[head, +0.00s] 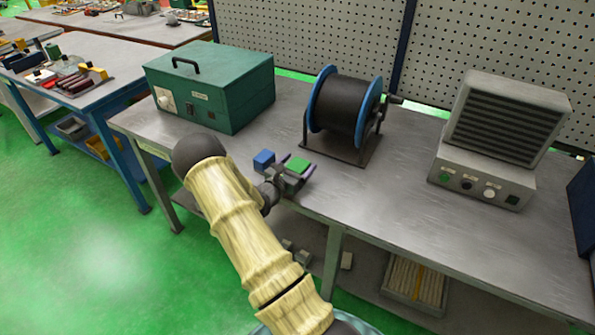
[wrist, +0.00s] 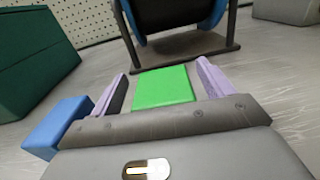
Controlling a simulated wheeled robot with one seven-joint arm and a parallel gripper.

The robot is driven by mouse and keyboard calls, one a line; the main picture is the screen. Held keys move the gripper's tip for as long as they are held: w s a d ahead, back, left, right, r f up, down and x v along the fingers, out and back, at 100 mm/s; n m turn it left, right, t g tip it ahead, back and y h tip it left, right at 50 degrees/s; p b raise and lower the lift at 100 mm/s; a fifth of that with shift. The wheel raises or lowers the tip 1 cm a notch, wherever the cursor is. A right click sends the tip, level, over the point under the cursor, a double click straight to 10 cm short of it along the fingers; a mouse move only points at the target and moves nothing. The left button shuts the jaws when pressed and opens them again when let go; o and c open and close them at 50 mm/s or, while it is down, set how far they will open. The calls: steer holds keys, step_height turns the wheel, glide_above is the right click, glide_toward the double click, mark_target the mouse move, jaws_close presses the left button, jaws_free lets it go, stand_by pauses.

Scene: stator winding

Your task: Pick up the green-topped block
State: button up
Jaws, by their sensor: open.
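The green-topped block (head: 298,165) stands on the grey workbench, in front of the blue-rimmed reel. In the wrist view its bright green top (wrist: 164,87) lies between the two purple-grey fingers, with a gap on each side. My gripper (head: 297,166) is open around the block and reaches over the bench's front edge. Its fingers also show in the wrist view (wrist: 160,80). The block's lower part is hidden by the gripper body in the wrist view. Whether a finger touches the block's sides further down cannot be told.
A blue block (head: 263,160) stands just left of my gripper. The reel (head: 342,108) on its stand is behind, a green case (head: 212,85) at back left, and a grey vented unit (head: 500,135) at right. The bench (head: 390,210) is clear right of the gripper.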

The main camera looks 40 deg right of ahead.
mark_target(298, 164)
steer(key=shift+d, duration=0.1)
steer(key=shift+c, duration=0.2)
steer(key=shift+s, duration=0.15)
steer(key=c, duration=1.3)
steer(key=shift+r, duration=0.15)
step_height(298, 164, up, 10)
steer(key=shift+f+b, duration=0.1)
steer(key=shift+b, duration=0.35)
